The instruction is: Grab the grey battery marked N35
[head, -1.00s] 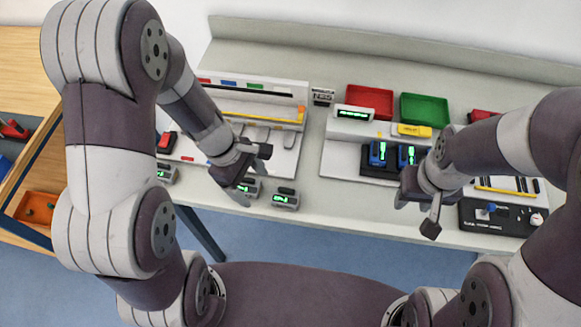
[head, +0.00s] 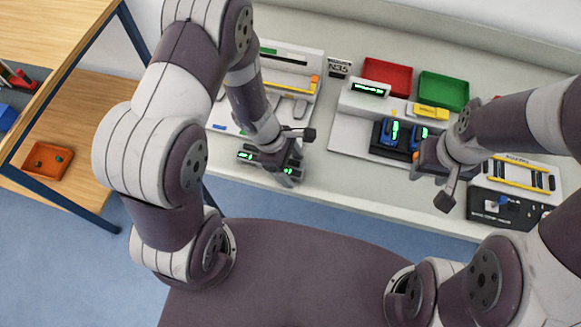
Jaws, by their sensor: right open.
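Two grey batteries with green displays lie near the table's front edge, the left one (head: 246,155) and the right one (head: 291,172). Their display text is too small to read, so I cannot tell which is N35. My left gripper (head: 297,154) is over the right battery and partly hides it. Its jaws look spread, one finger out to the right and the other against the battery in the picture; contact cannot be told. My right gripper (head: 436,188) is open and empty, in front of the charger with blue batteries (head: 395,133).
A red bin (head: 387,76) and a green bin (head: 443,90) are at the back. A black panel (head: 495,210) is at right. Bare table (head: 345,185) lies between my grippers.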

